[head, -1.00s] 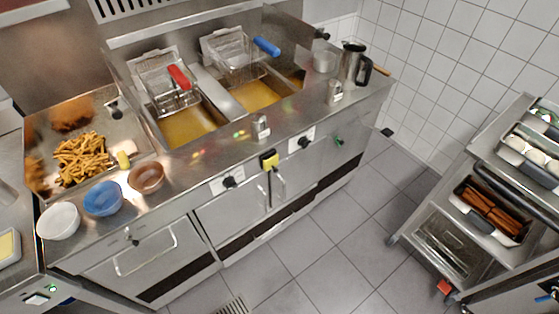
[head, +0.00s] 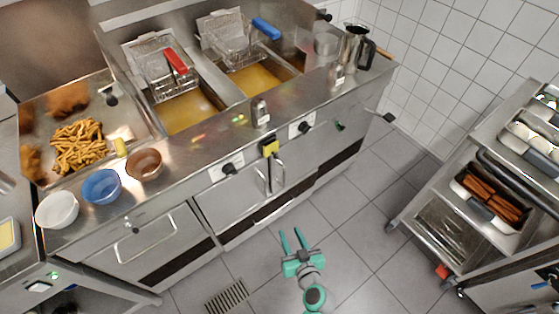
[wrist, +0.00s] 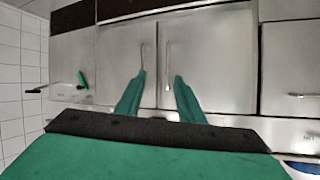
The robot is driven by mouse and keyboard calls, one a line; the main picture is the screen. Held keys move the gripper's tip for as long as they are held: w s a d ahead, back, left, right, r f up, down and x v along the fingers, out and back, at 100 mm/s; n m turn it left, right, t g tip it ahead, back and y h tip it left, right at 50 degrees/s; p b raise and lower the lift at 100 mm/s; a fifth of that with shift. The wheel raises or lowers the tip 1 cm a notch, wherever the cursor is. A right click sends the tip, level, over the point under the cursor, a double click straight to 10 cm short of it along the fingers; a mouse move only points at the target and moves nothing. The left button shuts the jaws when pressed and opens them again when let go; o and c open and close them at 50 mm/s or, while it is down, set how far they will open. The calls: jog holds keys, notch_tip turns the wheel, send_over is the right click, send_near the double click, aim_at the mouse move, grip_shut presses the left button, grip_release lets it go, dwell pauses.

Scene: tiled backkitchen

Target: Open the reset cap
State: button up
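The steel fryer (head: 225,155) has a front panel with black knobs, a yellow piece (head: 270,148) and a small green piece (head: 340,126) near its right end. I cannot tell for sure which part is the reset cap; the green piece is a small candidate. It also shows in the wrist view (wrist: 83,80), at the left. My green gripper (head: 291,234) is open and empty, in front of the lower cabinet doors in the head view. In the wrist view its two fingers (wrist: 159,76) are spread before the door handles and appear to touch nothing.
A black-ended lever (head: 388,117) sticks out at the fryer's right end. A steel trolley (head: 440,225) with trays stands at the right. Tiled floor lies clear between them. Bowls and a tray of fries stand on the counter at the left.

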jog(key=w+d+r+n+t+y, duration=0.1)
jog(key=w+r+n+y, duration=0.25)
jog(key=w+r, duration=0.5)
jog(key=n+t+y, duration=0.1)
jog(key=n+y, duration=0.1)
jog(key=y, duration=0.1)
send_near(277, 158)
jog(key=x, duration=0.8)
jog(key=shift+w+a, duration=0.15)
jog(key=shift+w, duration=0.15)
grip_shut()
